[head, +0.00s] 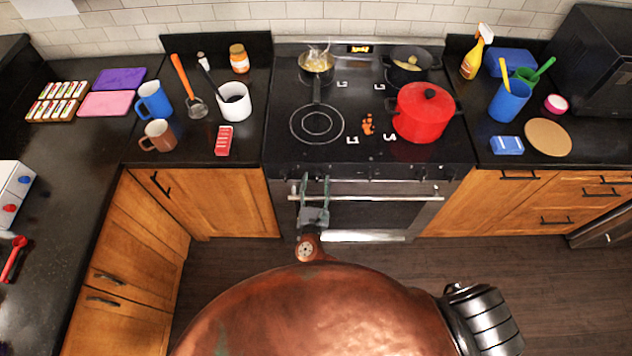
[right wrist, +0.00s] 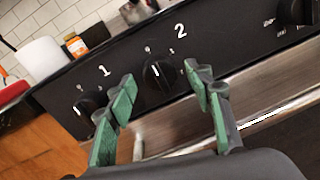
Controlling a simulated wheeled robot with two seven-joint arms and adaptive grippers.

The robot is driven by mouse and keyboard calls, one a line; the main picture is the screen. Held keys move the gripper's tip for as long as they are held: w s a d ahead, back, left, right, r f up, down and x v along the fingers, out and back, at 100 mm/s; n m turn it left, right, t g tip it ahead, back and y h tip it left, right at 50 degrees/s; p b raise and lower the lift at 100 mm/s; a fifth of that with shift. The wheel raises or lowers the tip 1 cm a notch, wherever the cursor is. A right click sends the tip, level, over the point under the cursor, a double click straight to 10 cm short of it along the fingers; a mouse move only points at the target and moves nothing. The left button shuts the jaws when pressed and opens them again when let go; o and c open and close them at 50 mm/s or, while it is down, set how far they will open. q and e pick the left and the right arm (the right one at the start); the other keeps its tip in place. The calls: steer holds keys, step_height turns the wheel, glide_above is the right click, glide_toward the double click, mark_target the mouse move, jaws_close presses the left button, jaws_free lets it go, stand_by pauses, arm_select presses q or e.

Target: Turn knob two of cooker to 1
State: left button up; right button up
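The black cooker (head: 282,140) stands at the middle of the far counter. In the right wrist view its control panel (right wrist: 232,45) carries white numbers 1 and 2. Knob two (right wrist: 160,74) is black and round, with a short white mark on its face, and sits below the number 2. Knob one (right wrist: 86,104) is below the number 1, partly behind a finger. My right gripper (head: 315,181) is open at the cooker's front. In the wrist view its green-padded fingers (right wrist: 161,78) stand apart on either side of knob two, with nothing held. Contact is not visible. My left gripper is not seen.
A red pot (head: 424,115), a dark pot (head: 408,72) and a small pan (head: 317,66) stand on the cooktop. The oven handle (head: 365,198) runs just below the panel. Another knob (right wrist: 297,14) is at the right. Mugs and utensils line the counters.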

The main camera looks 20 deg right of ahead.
steer(key=c, duration=1.1)
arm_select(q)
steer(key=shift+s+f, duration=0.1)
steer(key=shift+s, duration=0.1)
arm_select(e)
steer(key=m+b, duration=0.5)
steer(key=m, duration=0.1)
steer(key=shift+m, duration=0.4)
steer(key=m+b, duration=0.2)
steer(key=m, duration=0.1)
steer(key=shift+y+b, duration=0.35)
steer(key=shift+y, duration=0.05)
arm_select(q)
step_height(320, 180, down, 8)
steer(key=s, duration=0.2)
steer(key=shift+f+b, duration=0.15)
steer(key=shift+b, duration=0.25)
arm_select(e)
steer(key=shift+r+m, duration=0.15)
steer(key=shift+m, duration=0.65)
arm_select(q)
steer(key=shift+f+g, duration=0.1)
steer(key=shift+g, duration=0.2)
arm_select(e)
steer(key=shift+r, duration=0.1)
